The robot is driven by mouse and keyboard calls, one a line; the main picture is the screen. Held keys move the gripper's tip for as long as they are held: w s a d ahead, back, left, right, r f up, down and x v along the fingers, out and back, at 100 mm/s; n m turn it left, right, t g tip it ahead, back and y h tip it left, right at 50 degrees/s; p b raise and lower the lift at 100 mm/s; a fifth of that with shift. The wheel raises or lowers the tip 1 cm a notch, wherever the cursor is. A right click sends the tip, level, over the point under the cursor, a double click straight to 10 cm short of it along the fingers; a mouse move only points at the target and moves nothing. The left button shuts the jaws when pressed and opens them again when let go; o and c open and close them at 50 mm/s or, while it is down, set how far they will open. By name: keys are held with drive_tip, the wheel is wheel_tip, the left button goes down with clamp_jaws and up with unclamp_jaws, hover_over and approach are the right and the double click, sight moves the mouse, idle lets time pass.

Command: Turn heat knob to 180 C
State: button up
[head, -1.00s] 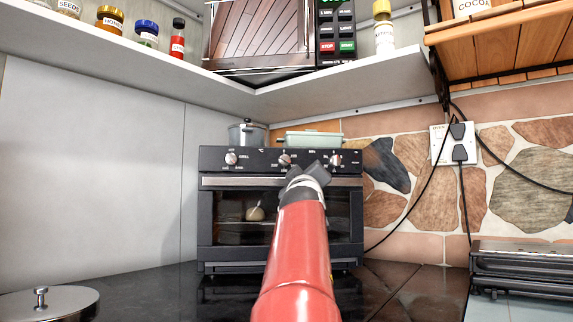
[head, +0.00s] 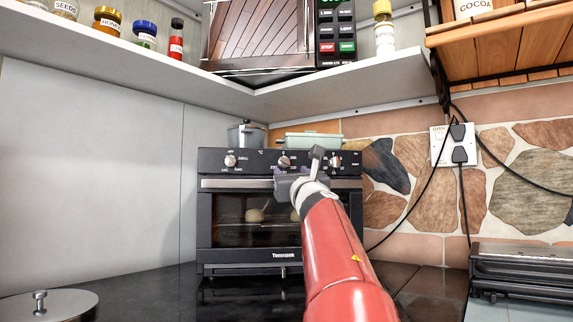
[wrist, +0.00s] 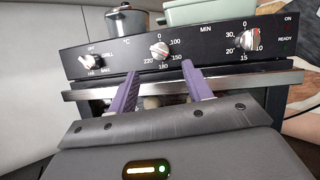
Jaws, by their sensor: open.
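The heat knob (wrist: 160,50) is the silver middle knob on the black oven's front panel, marked °C with 0, 100, 180 and 220 around it; 180 is at the bottom of its dial. It also shows in the head view (head: 284,162). I cannot tell exactly which mark its pointer faces. My gripper (wrist: 160,70) is open, its two purple fingers pointing at the panel on either side below the knob, with nothing between them. In the head view my gripper (head: 288,172) is in front of the panel just below this knob. Contact is not visible.
A grill knob (wrist: 88,61) is left and a minute timer knob (wrist: 250,39) right of the heat knob. The oven door handle (head: 232,183) runs below the panel.

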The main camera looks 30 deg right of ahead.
sight(285, 164)
drive_tip(key=p+x, duration=0.3)
drive_tip(key=x, duration=0.2)
drive_tip(key=shift+w+d+r, duration=0.15)
drive_tip(key=shift+r, duration=0.15)
drive_tip(key=shift+w+d, duration=0.15)
drive_tip(key=shift+w, duration=0.3)
drive_tip(key=c, duration=1)
